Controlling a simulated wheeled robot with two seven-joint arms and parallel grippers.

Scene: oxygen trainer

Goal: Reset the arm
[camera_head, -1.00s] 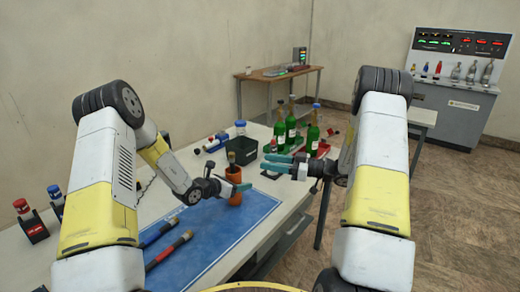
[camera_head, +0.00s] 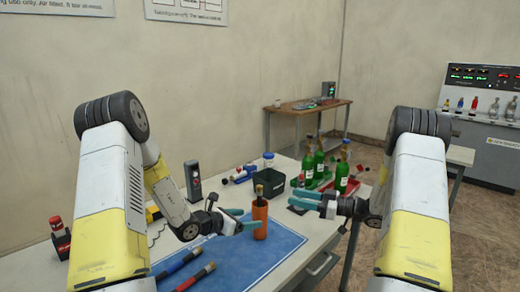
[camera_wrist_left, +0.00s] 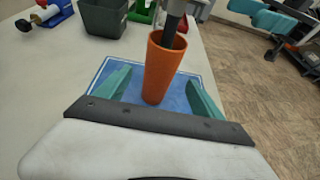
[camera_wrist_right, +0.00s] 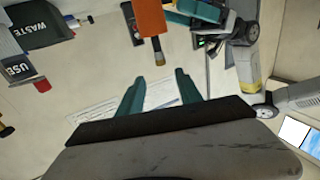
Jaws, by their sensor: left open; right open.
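My left gripper (camera_head: 240,219) is open beside an upright orange cup (camera_head: 260,218) on the blue mat (camera_head: 225,262). In the left wrist view the cup (camera_wrist_left: 163,72) stands between the spread teal fingers, with a gap on each side and a dark rod in it. My right gripper (camera_head: 312,200) is open and empty to the right of the cup, above the table's right part. In the right wrist view its teal fingers (camera_wrist_right: 158,88) have nothing between them.
Green bottles (camera_head: 341,168) stand at the table's back right, near a dark bin (camera_head: 268,181). Two marker-like tubes (camera_head: 195,277) lie on the mat. A black device (camera_head: 192,180) stands at the back left. A wooden side table (camera_head: 305,108) and grey console (camera_head: 487,150) are farther off.

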